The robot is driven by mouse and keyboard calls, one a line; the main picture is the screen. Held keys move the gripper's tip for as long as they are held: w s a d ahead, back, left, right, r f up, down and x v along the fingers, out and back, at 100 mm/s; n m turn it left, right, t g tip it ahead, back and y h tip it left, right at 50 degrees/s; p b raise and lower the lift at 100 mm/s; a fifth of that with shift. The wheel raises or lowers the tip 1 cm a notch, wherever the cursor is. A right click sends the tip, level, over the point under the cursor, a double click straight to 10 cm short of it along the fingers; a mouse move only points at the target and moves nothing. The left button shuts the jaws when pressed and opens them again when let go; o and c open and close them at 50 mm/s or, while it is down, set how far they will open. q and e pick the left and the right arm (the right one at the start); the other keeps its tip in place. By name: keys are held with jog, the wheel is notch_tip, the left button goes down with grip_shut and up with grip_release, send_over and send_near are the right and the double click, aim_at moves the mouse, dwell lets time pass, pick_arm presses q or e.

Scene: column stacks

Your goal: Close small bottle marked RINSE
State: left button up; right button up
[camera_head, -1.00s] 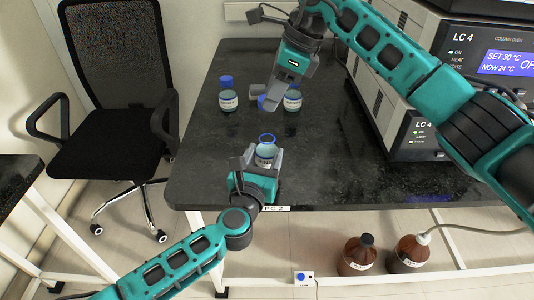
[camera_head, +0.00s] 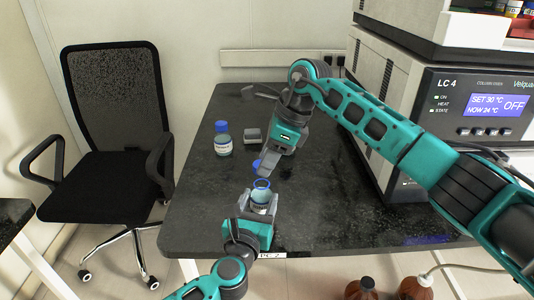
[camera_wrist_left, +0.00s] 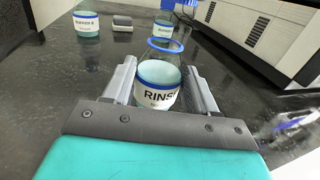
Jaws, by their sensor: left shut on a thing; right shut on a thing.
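The small bottle marked RINSE (camera_head: 261,207) stands upright without a cap, with a blue ring around its open mouth. Its label reads clearly in the left wrist view (camera_wrist_left: 158,97). My left gripper (camera_head: 262,208) is shut on the bottle, with one finger on each side, near the table's front edge. My right gripper (camera_head: 265,168) points down from behind and is shut on a blue cap (camera_head: 257,164). The cap is just behind and above the bottle's mouth, apart from it. The right fingers partly hide the cap.
A capped bottle (camera_head: 222,143) and a small grey block (camera_head: 252,135) stand farther back on the dark table (camera_head: 330,205). Another bottle (camera_wrist_left: 163,28) shows in the left wrist view. The LC 4 column oven (camera_head: 470,115) stands at right.

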aim_at(262, 195)
jog(key=shift+f, duration=0.2)
dwell(0.4)
jog(key=shift+f, duration=0.8)
jog(key=shift+f, duration=0.55)
